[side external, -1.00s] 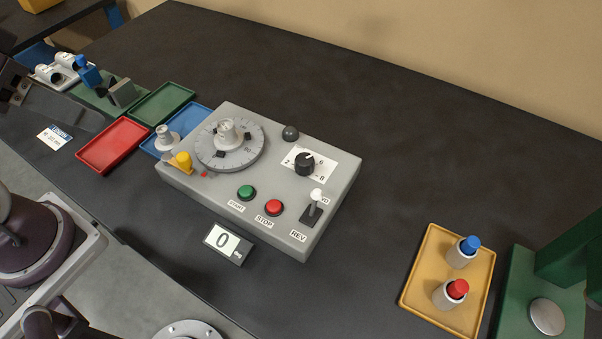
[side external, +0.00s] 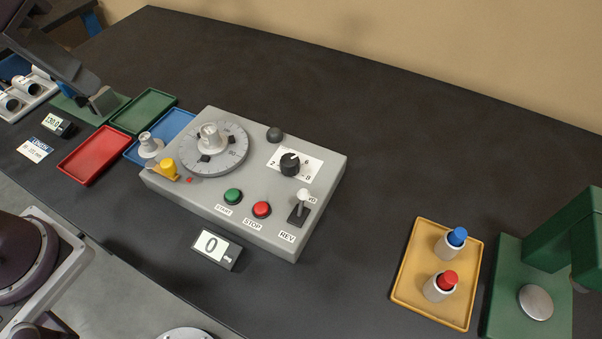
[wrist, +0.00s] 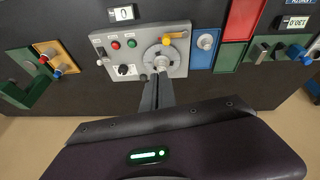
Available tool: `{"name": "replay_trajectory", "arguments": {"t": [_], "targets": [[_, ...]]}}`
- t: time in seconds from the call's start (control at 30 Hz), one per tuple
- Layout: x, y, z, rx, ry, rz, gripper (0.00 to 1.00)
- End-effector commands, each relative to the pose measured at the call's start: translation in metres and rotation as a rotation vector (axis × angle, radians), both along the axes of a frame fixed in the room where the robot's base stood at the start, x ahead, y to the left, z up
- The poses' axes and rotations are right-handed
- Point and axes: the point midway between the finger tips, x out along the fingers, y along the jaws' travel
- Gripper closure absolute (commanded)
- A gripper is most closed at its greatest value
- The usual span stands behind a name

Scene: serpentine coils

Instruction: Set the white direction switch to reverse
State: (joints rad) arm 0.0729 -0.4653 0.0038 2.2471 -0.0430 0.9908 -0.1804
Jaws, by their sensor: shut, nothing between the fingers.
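The white direction switch (side external: 304,195) stands on a dark base at the right front corner of the grey control panel (side external: 220,203). Its white knob appears over the far-side label, which it partly covers. The REV label (side external: 287,237) lies on the near side of the base. The lever appears set away from REV, though its exact tilt is hard to judge. In the wrist view the switch (wrist: 102,54) is small, at the panel's left. My gripper (wrist: 163,80) is shut and empty. It appears in front of the dial in the wrist view, clear of the switch.
The panel also carries a green button (side external: 233,196), a red button (side external: 262,209), a black selector knob (side external: 290,164) and a dial (side external: 213,160). A display (side external: 215,249) reads 0. A yellow tray (side external: 403,297) with two capped cylinders stands right, beside a green press (side external: 505,300). Table between is clear.

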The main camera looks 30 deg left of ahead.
Motion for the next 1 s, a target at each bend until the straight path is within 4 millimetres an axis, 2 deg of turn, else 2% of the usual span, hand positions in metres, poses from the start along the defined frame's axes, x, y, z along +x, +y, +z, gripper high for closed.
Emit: {"name": "replay_trajectory", "arguments": {"t": [0.03,0.17,0.27,0.4,0.5,0.63,0.77,1.0], "targets": [[0.023,-0.011,0.004,-0.03,0.057,0.03,1.0],[0.078,-0.046,0.004,-0.1,0.198,0.135,1.0],[0.118,-0.078,-0.011,-0.131,0.309,0.22,1.0],[0.161,-0.125,-0.048,-0.141,0.452,0.333,1.0],[0.177,-0.152,-0.077,-0.135,0.529,0.399,1.0],[0.187,-0.173,-0.102,-0.124,0.586,0.453,1.0],[0.189,-0.18,-0.111,-0.12,0.605,0.473,1.0],[0.189,-0.18,-0.111,-0.12,0.605,0.473,1.0]]}}
